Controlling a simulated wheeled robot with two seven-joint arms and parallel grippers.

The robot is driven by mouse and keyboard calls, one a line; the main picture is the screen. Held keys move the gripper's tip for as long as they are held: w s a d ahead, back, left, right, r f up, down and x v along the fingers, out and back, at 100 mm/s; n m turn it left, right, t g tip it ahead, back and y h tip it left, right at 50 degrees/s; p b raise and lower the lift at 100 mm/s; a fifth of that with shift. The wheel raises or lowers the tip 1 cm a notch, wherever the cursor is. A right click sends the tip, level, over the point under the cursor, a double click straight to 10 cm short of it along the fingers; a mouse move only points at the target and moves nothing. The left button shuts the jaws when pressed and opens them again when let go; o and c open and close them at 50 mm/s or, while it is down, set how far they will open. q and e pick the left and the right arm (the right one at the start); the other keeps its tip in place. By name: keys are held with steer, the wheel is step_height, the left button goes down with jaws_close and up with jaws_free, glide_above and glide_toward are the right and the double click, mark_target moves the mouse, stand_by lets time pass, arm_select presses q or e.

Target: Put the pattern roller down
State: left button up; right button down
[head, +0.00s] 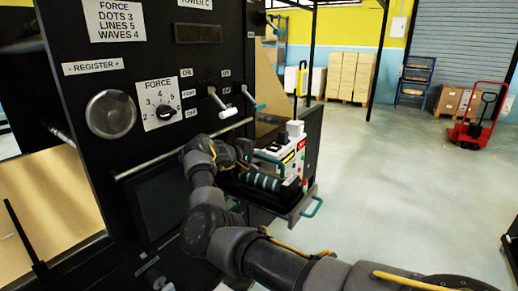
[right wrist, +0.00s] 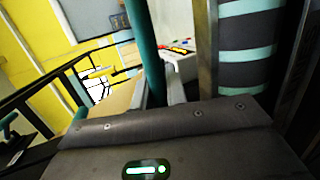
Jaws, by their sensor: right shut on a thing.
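The pattern roller (head: 260,181) is a dark cylinder with teal bands. In the head view it lies about level, low in front of the machine's side, over or in a dark tray (head: 292,206); I cannot tell whether it touches it. My right gripper (head: 243,158) is at the roller's near left end, partly hidden by my own wrist. In the right wrist view the banded roller (right wrist: 247,45) stands large beyond the gripper body, and the gripper is shut on it. My left gripper is not in view.
The black machine panel (head: 150,60), with knobs, levers and a horizontal bar (head: 180,150), is close left of my arm. A white box with coloured buttons (head: 288,155) stands just behind the roller. A teal handle (head: 312,208) sticks out in front.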

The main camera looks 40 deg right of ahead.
steer(key=c, duration=1.8)
jaws_free()
steer(key=o, duration=0.4)
steer(key=shift+s+r, duration=0.1)
steer(key=w+b+v, duration=0.1)
steer(key=v, duration=0.6)
steer(key=shift+s+a+b, duration=0.35)
steer(key=shift+s+b, duration=0.05)
steer(key=shift+s, duration=0.1)
steer(key=shift+s, duration=0.1)
